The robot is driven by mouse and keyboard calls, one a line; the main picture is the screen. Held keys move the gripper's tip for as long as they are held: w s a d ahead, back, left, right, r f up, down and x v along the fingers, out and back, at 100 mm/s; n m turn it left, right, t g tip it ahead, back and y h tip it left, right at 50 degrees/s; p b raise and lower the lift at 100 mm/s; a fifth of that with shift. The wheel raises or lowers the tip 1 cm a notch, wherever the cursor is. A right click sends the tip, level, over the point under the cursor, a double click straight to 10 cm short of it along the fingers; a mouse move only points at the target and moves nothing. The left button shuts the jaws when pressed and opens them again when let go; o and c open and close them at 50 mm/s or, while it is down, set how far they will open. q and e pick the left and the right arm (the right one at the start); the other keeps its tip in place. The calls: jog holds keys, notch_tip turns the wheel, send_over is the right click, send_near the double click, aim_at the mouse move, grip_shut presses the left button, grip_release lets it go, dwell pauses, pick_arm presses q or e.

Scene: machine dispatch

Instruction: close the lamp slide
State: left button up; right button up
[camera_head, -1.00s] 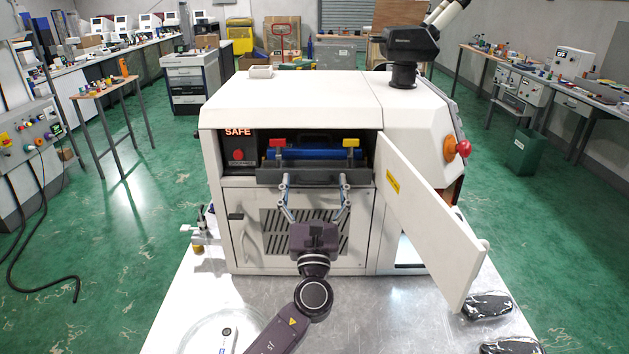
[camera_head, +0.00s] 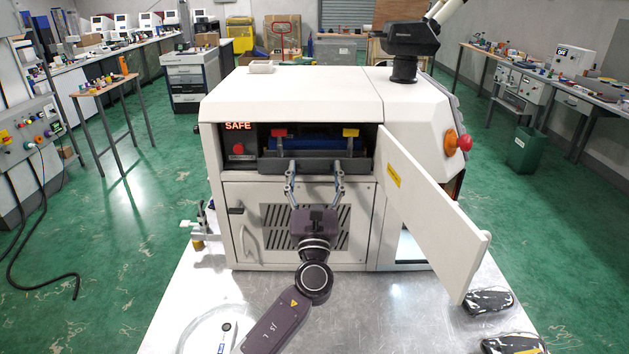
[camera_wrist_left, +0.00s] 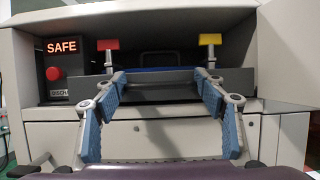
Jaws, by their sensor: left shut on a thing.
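The lamp slide is a dark grey drawer (camera_head: 268,166) with a blue part (camera_head: 315,144) on it, in the upper opening of the white machine (camera_head: 295,95). Its front sticks out a little from the opening. A red tab (camera_head: 279,132) and a yellow tab (camera_head: 351,132) stand on it. My left gripper (camera_head: 315,168) is in front of the slide, its fingertips spread at the slide's front and shut on it. The left wrist view shows the fingers (camera_wrist_left: 162,82) reaching to the slide's grey front (camera_wrist_left: 160,95). My right gripper is not in view.
A white door (camera_head: 435,215) stands open to the right of the slide. A lit SAFE sign (camera_head: 238,126) and red button (camera_head: 238,149) are left of it. A vented panel (camera_head: 275,215) is below. Dark packets (camera_head: 488,301) lie on the metal table at right.

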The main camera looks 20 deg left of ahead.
aim_at(315, 162)
pick_arm(q)
jog(key=w, duration=0.1)
jog(key=w+a+b, duration=0.1)
jog(key=w, duration=0.1)
jog(key=w+b, duration=0.1)
jog(key=w, duration=0.1)
jog(key=shift+a+f, duration=0.2)
jog(key=shift+a, duration=0.05)
jog(key=shift+w+b, duration=0.3)
jog(key=shift+w, duration=0.05)
jog(key=shift+s+a+r, duration=0.1)
jog(key=shift+s+r, duration=0.05)
jog(key=shift+r, duration=0.25)
jog(key=o, duration=1.4)
jog(key=shift+o, duration=1.3)
jog(key=shift+w+f, duration=0.2)
jog(key=shift+w, duration=0.05)
jog(key=shift+s, duration=0.15)
